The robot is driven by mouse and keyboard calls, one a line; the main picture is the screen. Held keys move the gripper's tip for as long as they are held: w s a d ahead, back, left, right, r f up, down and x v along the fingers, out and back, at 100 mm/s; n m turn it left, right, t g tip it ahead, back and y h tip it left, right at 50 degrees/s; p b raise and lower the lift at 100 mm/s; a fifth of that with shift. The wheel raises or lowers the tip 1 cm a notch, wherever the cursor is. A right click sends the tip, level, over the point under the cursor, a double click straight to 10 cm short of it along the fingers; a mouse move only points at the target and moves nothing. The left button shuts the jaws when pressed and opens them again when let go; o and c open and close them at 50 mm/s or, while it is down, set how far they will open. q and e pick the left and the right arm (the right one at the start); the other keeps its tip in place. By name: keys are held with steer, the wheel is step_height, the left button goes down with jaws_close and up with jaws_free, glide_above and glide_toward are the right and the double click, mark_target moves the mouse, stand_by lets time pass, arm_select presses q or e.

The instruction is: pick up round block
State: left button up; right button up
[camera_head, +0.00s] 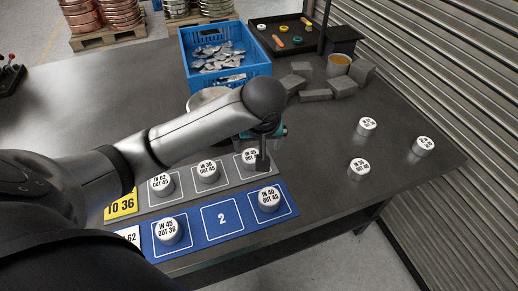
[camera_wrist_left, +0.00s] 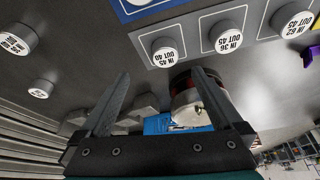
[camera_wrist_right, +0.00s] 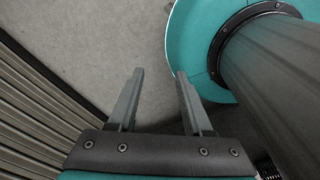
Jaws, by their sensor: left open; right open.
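Several round white-topped blocks with printed text stand on the dark table. My left gripper (camera_head: 262,160) hangs over the grey strip, just in front of a block (camera_head: 249,156) that it partly hides. In the left wrist view my left gripper (camera_wrist_left: 165,95) is open and empty, and a block (camera_wrist_left: 165,52) lies beyond its fingertips. Other blocks on the grey strip are at the middle (camera_head: 207,172) and left (camera_head: 162,185). The blue strip holds a block at its left (camera_head: 167,231) and right (camera_head: 269,199). Loose blocks (camera_head: 359,168) stand at the right. My right gripper (camera_wrist_right: 157,100) is open and empty.
A blue crate (camera_head: 225,75) of metal pieces stands behind my left arm. Grey blocks (camera_head: 313,95) and a cup (camera_head: 338,64) are at the back right. A ribbed wall (camera_head: 450,90) borders the right side. The square marked 2 (camera_head: 222,218) is bare.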

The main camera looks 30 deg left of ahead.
arm_select(q)
steer(key=b, duration=0.3)
glide_toward(252, 156)
steer(key=shift+n, duration=0.3)
steer(key=x, duration=0.4)
steer(key=shift+d+f, duration=0.3)
steer(key=shift+f, duration=0.05)
steer(key=shift+a+b+x, duration=0.2)
steer(key=shift+b+x, duration=0.4)
steer(key=shift+x, duration=0.95)
steer(key=shift+a+b+x, duration=0.2)
steer(key=shift+b+x, duration=0.35)
steer(key=shift+x, duration=0.95)
steer(key=shift+r, duration=0.1)
arm_select(e)
steer(key=f, duration=0.5)
steer(key=shift+s+d+f, duration=0.1)
steer(key=shift+s, duration=0.15)
arm_select(q)
steer(key=c, duration=1.6)
